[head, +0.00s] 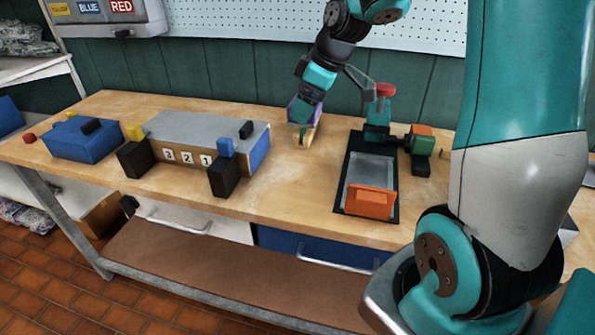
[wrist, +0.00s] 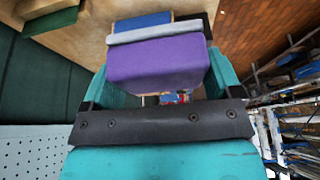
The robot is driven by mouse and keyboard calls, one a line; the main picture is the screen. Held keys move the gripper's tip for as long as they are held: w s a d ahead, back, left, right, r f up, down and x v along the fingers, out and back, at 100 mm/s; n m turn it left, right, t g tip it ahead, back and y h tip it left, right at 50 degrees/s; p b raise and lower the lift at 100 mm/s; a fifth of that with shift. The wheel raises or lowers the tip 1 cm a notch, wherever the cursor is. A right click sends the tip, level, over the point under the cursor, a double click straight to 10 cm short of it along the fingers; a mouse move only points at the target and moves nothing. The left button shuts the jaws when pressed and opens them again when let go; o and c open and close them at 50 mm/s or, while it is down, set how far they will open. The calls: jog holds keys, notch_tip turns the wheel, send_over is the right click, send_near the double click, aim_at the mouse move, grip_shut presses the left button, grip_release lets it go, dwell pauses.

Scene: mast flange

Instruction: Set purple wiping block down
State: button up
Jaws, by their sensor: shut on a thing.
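The purple wiping block (wrist: 155,66) fills the space between the two teal fingers of my gripper (wrist: 160,86) in the wrist view. In the head view my gripper (head: 303,120) points down over the back middle of the wooden bench (head: 285,185). A little purple shows beside the fingers there, and the rest of the block is hidden. A pale grey strip and a blue patch show past the block in the wrist view. I cannot tell whether the block touches the bench top.
A grey-topped box (head: 205,133) with the numbers 3, 2, 1 and black blocks stands left of my gripper. A blue box (head: 82,137) is further left. A vise-like fixture with a grey plate (head: 370,172) and orange block (head: 370,202) stands right. The bench between is clear.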

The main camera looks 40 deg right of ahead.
aim_at(299, 183)
notch_tip(299, 183, down, 18)
jog(key=shift+f, duration=0.1)
jog(key=shift+f, duration=0.1)
jog(key=shift+f, duration=0.15)
jog(key=o, duration=0.7)
jog(key=shift+s, duration=0.1)
jog(key=shift+r, duration=0.2)
